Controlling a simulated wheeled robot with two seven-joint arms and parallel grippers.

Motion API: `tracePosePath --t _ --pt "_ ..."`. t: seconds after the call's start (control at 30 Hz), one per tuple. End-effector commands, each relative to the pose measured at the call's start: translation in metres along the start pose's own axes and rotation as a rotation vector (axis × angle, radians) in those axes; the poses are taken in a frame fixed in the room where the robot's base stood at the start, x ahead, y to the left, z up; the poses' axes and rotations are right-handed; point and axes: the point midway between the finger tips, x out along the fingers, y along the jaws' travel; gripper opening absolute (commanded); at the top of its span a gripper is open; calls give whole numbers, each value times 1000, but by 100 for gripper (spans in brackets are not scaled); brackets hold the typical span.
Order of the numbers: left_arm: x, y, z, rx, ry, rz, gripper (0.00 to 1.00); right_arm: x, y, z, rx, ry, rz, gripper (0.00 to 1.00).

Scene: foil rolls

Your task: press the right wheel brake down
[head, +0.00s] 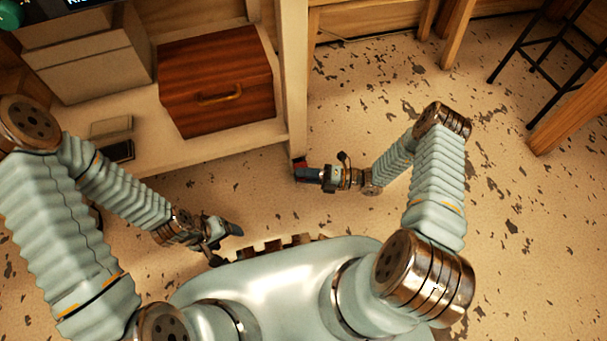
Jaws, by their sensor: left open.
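A small red piece (299,162), which looks like the right wheel brake, shows at the foot of the pale corner post of the shelf unit. My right gripper (307,175) is low by the floor, with its dark fingertips right beside this red piece. I cannot tell whether they touch it, and the fingers hide part of it. The wheel itself is not visible. Whether the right gripper is open or shut is unclear. My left gripper (226,240) is open and empty, low over the floor in front of the unit, away from the brake.
The pale shelf unit (210,150) carries a brown wooden box (190,70), a beige box (88,62) and a small dark item (119,152). A black metal stool (535,65) and wooden legs stand at the upper right. The speckled floor (520,220) at right is clear.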

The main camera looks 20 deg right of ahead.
Motion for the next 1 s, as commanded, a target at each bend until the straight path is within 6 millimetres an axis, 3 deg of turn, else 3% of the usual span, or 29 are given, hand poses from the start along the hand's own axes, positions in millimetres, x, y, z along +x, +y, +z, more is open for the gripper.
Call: tracePosePath --t 0.3,0.53,0.77,0.83,1.0 --pt "0 0 0 0 0 0 72 4 0 0 0 0 -1 34" --pt "0 0 0 0 0 0 72 3 0 0 0 0 -1 0" --pt "6 -2 0 0 1 0 72 3 -5 0 -29 -1 12 0" --pt "16 -6 0 0 3 0 72 3 -12 0 -108 -4 47 0" --pt "11 -4 0 -1 3 0 72 4 -15 3 -307 -3 127 0"
